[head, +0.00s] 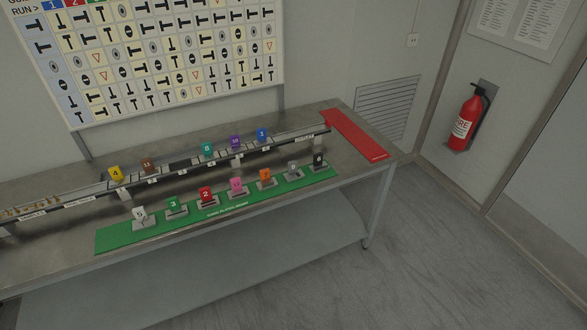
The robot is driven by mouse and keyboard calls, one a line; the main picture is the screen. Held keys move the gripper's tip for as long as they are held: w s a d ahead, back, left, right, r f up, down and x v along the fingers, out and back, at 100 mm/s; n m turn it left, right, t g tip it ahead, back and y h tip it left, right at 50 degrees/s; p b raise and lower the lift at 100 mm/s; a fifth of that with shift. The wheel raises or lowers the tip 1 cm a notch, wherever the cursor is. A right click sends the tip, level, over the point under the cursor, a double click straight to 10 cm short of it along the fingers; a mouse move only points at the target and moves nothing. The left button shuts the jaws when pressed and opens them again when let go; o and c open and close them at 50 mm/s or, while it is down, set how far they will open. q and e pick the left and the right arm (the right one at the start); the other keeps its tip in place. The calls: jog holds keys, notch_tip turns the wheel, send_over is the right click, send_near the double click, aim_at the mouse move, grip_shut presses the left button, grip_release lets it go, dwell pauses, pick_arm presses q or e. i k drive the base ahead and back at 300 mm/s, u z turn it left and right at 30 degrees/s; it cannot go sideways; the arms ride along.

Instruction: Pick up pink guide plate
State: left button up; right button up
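The pink guide plate (236,185) stands upright in a small holder on the green mat (115,241) along the table's front. It is in the middle of the row, between the red plate (206,194) marked 2 and the orange plate (265,176). Its number is too small to read surely. Neither of my grippers shows in the head view.
A green plate (172,204), white plate (140,214), grey plate (293,167) and black plate (318,158) share the mat. Behind runs a rail (75,199) with several coloured plates. A red mat (355,138) lies at the table's right end. Floor (440,260) in front is clear.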

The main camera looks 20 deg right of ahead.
aim_at(237, 192)
jog(key=i, duration=1.4)
jog(key=z, duration=0.05)
